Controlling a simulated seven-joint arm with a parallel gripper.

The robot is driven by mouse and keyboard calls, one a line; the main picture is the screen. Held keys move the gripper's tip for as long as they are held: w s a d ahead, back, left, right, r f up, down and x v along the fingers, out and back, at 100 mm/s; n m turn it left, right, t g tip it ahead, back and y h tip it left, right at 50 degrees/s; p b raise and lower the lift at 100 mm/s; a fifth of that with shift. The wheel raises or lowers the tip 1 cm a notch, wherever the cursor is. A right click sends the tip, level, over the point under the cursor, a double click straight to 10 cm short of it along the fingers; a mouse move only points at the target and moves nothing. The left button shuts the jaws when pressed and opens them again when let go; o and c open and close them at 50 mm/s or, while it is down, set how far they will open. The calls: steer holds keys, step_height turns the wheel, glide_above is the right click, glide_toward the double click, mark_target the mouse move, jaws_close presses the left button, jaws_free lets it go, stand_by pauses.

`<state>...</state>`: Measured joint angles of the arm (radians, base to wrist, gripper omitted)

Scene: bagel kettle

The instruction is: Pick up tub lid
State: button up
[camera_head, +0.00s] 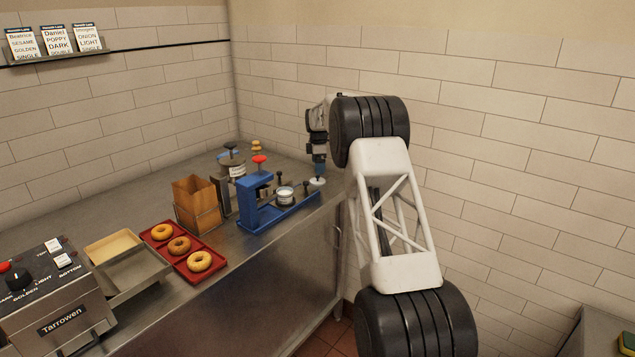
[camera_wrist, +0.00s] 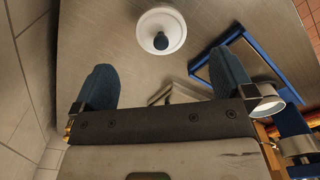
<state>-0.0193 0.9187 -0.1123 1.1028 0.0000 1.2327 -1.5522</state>
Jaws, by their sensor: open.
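The tub lid (camera_wrist: 148,43) is a round white disc with a dark blue knob in its middle. In the wrist view it lies flat on the metal counter, ahead of my fingers and roughly centred between them. In the head view the lid (camera_head: 317,182) shows as a small pale disc near the counter's right end, below my gripper (camera_head: 318,163). My gripper (camera_wrist: 166,78) is open, with its two blue fingers wide apart and nothing between them. The lid's knob is hard to tell from my fingers in the head view.
A blue press (camera_head: 256,207) with a white tub (camera_head: 285,194) stands left of the lid. The tiled wall (camera_head: 500,130) rises behind the counter (camera_head: 262,262).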

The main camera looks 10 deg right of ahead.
mark_target(318, 179)
steer(key=shift+f, duration=0.5)
steer(key=shift+d+f, duration=0.15)
steer(key=shift+f, duration=2.45)
steer(key=c, duration=1)
